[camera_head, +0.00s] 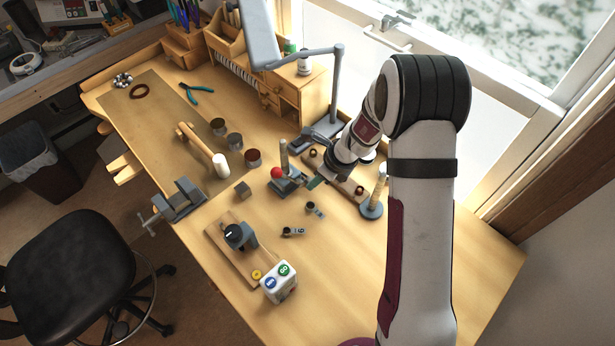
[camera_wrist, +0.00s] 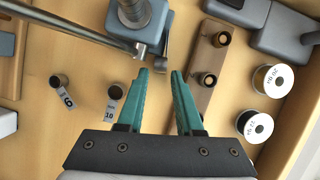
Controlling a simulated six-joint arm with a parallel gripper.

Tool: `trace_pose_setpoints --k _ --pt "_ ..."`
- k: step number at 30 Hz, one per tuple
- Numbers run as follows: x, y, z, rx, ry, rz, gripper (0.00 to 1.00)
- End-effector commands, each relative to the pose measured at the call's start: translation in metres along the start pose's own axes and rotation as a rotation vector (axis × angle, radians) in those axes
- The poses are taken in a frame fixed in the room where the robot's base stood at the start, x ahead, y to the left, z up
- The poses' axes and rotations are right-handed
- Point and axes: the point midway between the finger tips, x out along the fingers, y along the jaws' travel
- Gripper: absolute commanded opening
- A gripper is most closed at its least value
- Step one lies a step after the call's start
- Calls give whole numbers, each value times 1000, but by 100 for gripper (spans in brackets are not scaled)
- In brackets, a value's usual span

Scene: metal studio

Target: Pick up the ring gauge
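Two small dark metal rings, each with a flat numbered tag, lie on the bench and look like ring gauges. The one tagged 10 (camera_wrist: 115,92) is just left of my gripper's left finger in the wrist view, and in the head view this ring gauge (camera_head: 314,209) is below the gripper. The one tagged 6 (camera_wrist: 59,83) is farther left; it also shows in the head view (camera_head: 292,232). My gripper (camera_wrist: 160,72) has teal fingers, parted and empty; it also shows in the head view (camera_head: 315,182), above the bench, its finger gap too small to judge there.
A grey-based tool (camera_wrist: 152,20) with a metal rod is just beyond the fingertips. A wooden strip (camera_wrist: 207,58) with two dark rings stands right, beside wire spools (camera_wrist: 265,80). A red-knobbed tool (camera_head: 277,173) is left of the gripper. The front right bench is clear.

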Motion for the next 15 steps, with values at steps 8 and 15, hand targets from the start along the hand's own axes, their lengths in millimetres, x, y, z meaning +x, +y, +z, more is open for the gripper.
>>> trace_pose_setpoints --k 8,15 --pt "10 0 0 -1 0 0 35" --pt "10 0 0 -1 0 0 0"
